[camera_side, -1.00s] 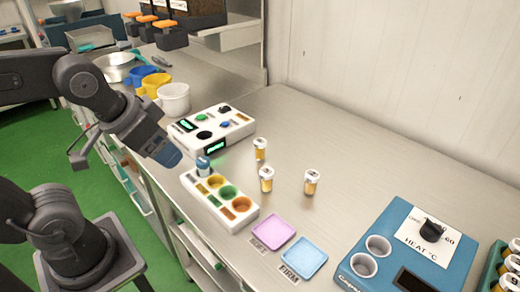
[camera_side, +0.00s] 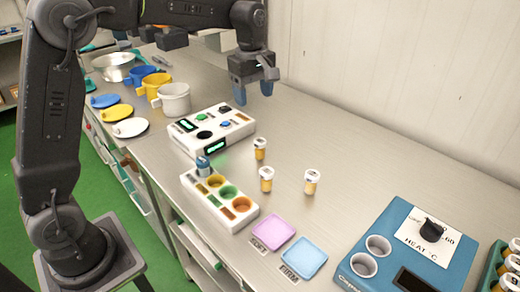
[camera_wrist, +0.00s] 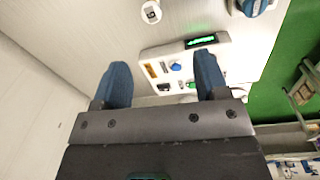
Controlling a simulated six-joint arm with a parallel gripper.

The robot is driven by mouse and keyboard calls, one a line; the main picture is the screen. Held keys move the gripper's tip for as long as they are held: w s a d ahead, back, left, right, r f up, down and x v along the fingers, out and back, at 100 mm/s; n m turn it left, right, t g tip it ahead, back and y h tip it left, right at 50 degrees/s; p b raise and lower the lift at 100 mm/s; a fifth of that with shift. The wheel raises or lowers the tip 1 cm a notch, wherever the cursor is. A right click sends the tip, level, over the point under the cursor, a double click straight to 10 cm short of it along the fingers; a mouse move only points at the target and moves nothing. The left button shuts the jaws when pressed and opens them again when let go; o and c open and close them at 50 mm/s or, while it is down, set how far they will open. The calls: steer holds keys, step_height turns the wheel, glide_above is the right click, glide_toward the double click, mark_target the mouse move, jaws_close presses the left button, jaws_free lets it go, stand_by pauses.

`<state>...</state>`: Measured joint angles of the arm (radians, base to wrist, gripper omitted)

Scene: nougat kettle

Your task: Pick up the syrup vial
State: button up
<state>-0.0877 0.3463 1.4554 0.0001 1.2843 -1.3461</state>
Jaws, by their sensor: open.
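Three amber vials with white caps stand upright on the steel bench in the side view: one at the back (camera_side: 260,149), one in front of it (camera_side: 266,180) and one to the right (camera_side: 311,182). Their cap marks are too small to read, so I cannot tell which holds syrup. My gripper (camera_side: 254,94) is open and empty, raised above the bench behind the vials. In the wrist view, its blue fingers (camera_wrist: 162,78) are spread apart. One white vial cap (camera_wrist: 151,12) shows beyond them at the top edge.
A white button box (camera_side: 212,130) and a white block with coloured wells (camera_side: 220,198) stand left of the vials. Pink (camera_side: 273,232) and blue (camera_side: 304,257) pads lie in front. A blue heater (camera_side: 410,250) and a vial rack (camera_side: 508,268) are right. Mugs (camera_side: 174,98) stand at back left.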

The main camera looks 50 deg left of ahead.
mark_target(260, 141)
steer(key=w+f, duration=0.1)
steer(key=f, duration=0.4)
steer(key=f+n, duration=0.1)
steer(key=f, duration=0.5)
steer(key=w+f+n, duration=0.1)
steer(key=f, duration=0.4)
steer(key=shift+w+a+f+g, duration=0.15)
steer(key=shift+w+a+g, duration=0.15)
steer(key=shift+w, duration=0.05)
steer(key=shift+c, duration=0.3)
steer(key=c, duration=1)
steer(key=shift+o, duration=0.2)
